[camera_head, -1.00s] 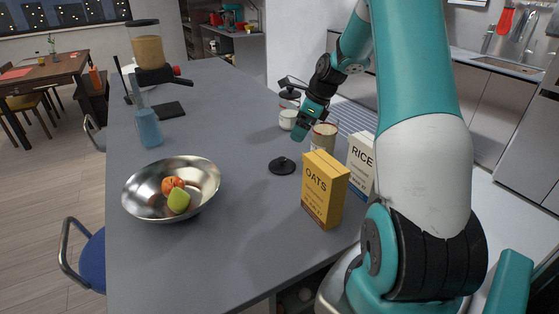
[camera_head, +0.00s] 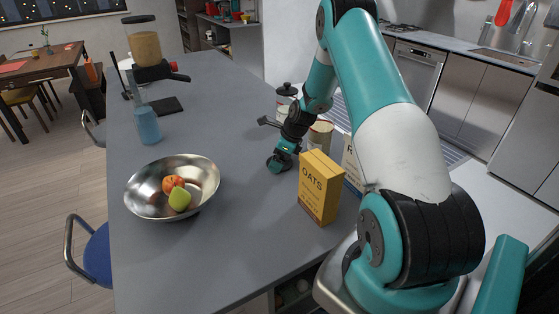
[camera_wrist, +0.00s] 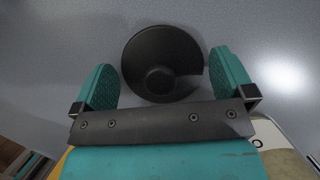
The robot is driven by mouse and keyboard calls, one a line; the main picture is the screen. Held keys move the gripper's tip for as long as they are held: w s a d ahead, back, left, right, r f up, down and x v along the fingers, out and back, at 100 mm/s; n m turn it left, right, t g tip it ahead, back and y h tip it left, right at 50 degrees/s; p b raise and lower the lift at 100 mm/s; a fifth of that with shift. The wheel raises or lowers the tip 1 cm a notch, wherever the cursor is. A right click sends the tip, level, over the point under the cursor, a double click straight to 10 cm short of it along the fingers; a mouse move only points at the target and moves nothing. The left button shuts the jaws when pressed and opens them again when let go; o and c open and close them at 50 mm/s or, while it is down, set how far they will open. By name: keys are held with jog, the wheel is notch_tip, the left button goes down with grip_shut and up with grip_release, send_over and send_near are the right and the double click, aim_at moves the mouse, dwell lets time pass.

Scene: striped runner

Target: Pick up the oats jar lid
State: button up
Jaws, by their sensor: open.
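The dark round lid (camera_wrist: 150,50) with a raised centre knob lies on the grey counter. In the wrist view it sits between the two teal fingers of my gripper (camera_wrist: 163,62), with gaps on both sides. My gripper (camera_head: 280,160) is open, low over the counter. In the head view the gripper mostly hides the lid. A lidless jar (camera_head: 321,132) stands just behind and right of the gripper; I cannot read its label.
A yellow oats box (camera_head: 320,190) and a white rice box (camera_head: 352,160) stand right of the gripper. A lidded jar (camera_head: 286,100) stands behind it. A steel bowl (camera_head: 140,190) with fruit is at left. The counter (camera_head: 230,240) is clear in front.

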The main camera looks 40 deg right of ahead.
jog(key=c, duration=0.6)
